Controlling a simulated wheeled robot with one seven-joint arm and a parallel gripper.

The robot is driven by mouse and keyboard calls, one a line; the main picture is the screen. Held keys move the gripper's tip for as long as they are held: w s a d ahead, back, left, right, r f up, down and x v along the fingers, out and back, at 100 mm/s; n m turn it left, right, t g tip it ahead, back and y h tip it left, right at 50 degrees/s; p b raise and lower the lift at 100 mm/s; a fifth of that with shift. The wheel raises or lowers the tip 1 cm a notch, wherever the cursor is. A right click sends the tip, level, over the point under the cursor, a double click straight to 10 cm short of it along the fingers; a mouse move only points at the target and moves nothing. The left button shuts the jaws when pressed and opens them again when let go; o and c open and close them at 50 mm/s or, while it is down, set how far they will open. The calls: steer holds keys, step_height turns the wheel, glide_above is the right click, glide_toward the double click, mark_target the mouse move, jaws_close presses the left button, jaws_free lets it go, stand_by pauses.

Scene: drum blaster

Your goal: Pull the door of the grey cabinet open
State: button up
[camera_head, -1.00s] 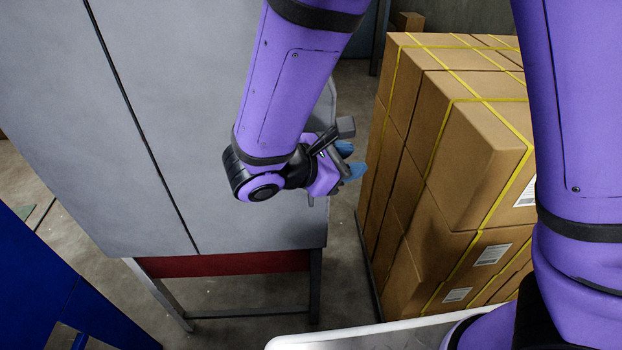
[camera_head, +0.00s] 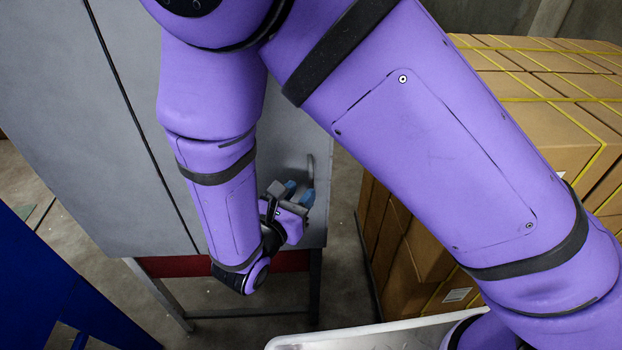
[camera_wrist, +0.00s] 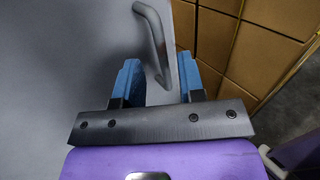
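The grey cabinet (camera_head: 60,110) stands on legs at the left in the head view, its door shut. My arm covers much of its front. A grey bar handle (camera_head: 311,171) is near the right edge of the door; it also shows in the wrist view (camera_wrist: 153,32). My gripper (camera_head: 298,193) is in front of the lower right part of the door, just by the handle. In the wrist view my gripper (camera_wrist: 160,80) has its two blue fingertips wide apart. The handle's lower end appears between them, and neither finger visibly touches it.
Stacked cardboard boxes (camera_head: 400,245) with yellow straps stand close to the cabinet's right side. A blue object (camera_head: 50,290) is at the lower left. A light-coloured edge (camera_head: 340,338) runs along the bottom. Some bare floor shows between cabinet and boxes.

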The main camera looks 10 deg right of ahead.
mark_target(310, 182)
steer(key=shift+x, duration=2.6)
steer(key=shift+c, duration=0.4)
jaws_close()
